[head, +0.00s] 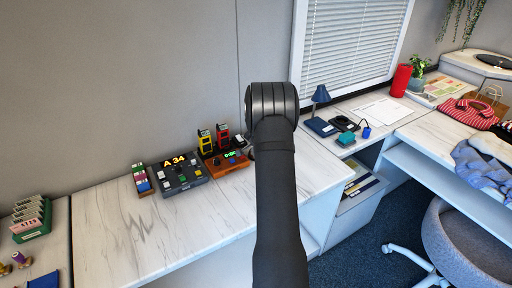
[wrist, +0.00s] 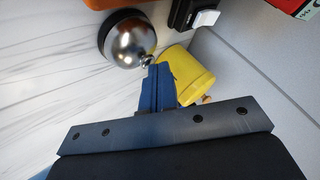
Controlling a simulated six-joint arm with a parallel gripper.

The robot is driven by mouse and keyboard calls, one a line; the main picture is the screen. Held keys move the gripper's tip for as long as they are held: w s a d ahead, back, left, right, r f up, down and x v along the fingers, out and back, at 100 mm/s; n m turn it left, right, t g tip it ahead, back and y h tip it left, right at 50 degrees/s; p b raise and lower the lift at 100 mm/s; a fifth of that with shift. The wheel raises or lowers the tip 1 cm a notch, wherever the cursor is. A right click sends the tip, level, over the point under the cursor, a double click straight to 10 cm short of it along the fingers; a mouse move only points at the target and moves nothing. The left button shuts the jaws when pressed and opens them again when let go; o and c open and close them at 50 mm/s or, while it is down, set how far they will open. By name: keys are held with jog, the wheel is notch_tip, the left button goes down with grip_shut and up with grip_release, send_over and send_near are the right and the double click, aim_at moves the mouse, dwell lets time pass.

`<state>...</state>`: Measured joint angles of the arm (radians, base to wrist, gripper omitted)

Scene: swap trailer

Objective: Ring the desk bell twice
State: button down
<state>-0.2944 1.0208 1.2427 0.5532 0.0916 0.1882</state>
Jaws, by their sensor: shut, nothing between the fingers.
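The desk bell (wrist: 126,42) is a shiny chrome dome on a dark base, at the top of the wrist view. Its small button (wrist: 148,61) points toward my gripper. My gripper (wrist: 158,70) has its blue fingers shut with nothing between them. The fingertips are right beside the button; whether they touch it I cannot tell. In the head view my own arm hides the bell and the gripper.
A yellow cylinder (wrist: 190,76) lies close beside the fingers, near the wall. A black box with a white switch (wrist: 205,18) is beyond it. In the head view, a grey control box (head: 180,178) sits left of my arm. The marble counter (head: 110,228) is clear further left.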

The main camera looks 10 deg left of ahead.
jog(key=shift+f, duration=0.15)
dwell(0.3)
jog(key=shift+r, duration=1)
jog(key=shift+r, duration=2.45)
dwell(0.3)
notch_tip(320, 180, up, 4)
jog(key=shift+f, duration=0.1)
dwell(0.3)
